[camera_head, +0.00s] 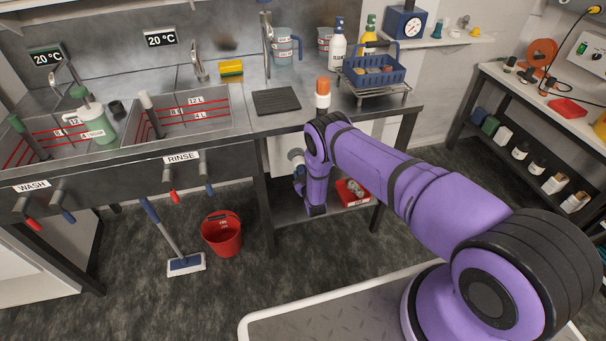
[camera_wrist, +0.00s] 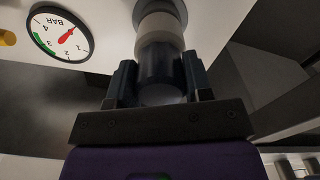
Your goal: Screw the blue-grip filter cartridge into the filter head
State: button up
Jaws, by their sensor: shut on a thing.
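In the wrist view my gripper (camera_wrist: 160,78) is shut on the dark blue grip of the filter cartridge (camera_wrist: 161,66), one finger on each side. The cartridge's pale upper part (camera_wrist: 159,31) points to the grey filter head (camera_wrist: 160,7) at the top edge. The two are in line and look touching or very close; I cannot tell how far the thread is engaged. In the head view my arm reaches under the bench, and the cartridge and filter head cannot be made out there.
A pressure gauge (camera_wrist: 60,34) is on the white panel beside the cartridge. A white-and-orange cylinder (camera_head: 322,94) stands at the bench edge above my wrist. A red tray (camera_head: 352,192) lies on the lower shelf. A red bucket (camera_head: 222,236) stands on the floor to the left.

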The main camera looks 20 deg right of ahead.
jog(key=m, duration=0.4)
jog(key=shift+d, duration=0.1)
jog(key=m, duration=0.4)
jog(key=o, duration=1.1)
jog(key=s, duration=1)
jog(key=shift+s, duration=0.4)
jog(key=shift+s, duration=0.1)
